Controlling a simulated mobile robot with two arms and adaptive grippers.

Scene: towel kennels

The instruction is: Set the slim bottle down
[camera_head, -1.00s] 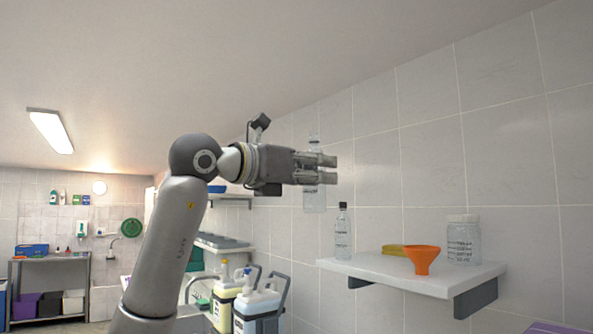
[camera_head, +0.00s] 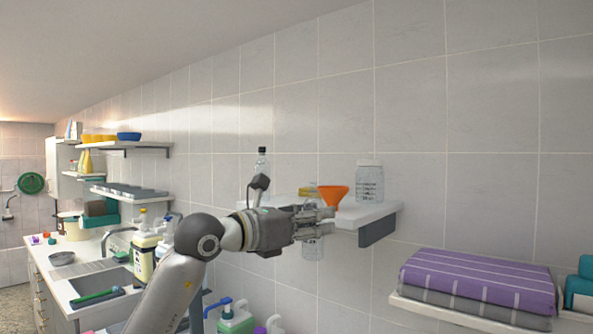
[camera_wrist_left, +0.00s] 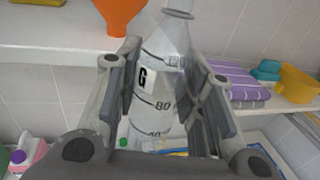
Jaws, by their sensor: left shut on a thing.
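My left gripper (camera_head: 318,220) is shut on a clear slim bottle (camera_wrist_left: 160,75) with dark graduation marks and a letter G. The bottle hangs roughly upright, its lower part (camera_head: 312,248) showing under the fingers in the head view, apart from any support I can see. The gripper is in front of the white wall shelf (camera_head: 375,216), near its front edge. In the left wrist view the shelf (camera_wrist_left: 50,48) is to the left of the bottle. My right gripper is not in view.
On the shelf stand a dark-capped bottle (camera_head: 262,163), a yellow item (camera_head: 308,190), an orange funnel (camera_head: 332,195) and a wide clear jar (camera_head: 369,182). Folded purple and grey towels (camera_head: 475,280) lie on a lower shelf at right. Jugs (camera_head: 145,250) stand at left.

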